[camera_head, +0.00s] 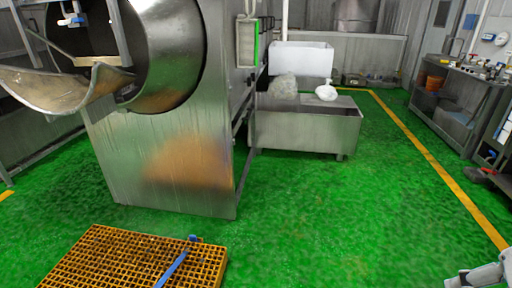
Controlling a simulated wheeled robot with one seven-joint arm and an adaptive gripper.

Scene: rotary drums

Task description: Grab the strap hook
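A blue strap (172,270) lies across the right part of a yellow grated platform (100,262) at the bottom left. A small blue piece (194,239) sits at the platform's back right edge, near the strap's upper end. I cannot tell whether this piece is a hook, and no hook shape shows clearly. The strap's lower end runs out of the picture. My gripper (462,279) shows only in part at the bottom right corner, far to the right of the strap. Its fingers are cut off, so its opening cannot be made out.
A large steel drum machine (170,160) with a curved chute (60,90) stands behind the platform. A steel trough (305,130) and white bin (300,58) stand farther back. A workbench (455,100) lines the right side. The green floor between is clear.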

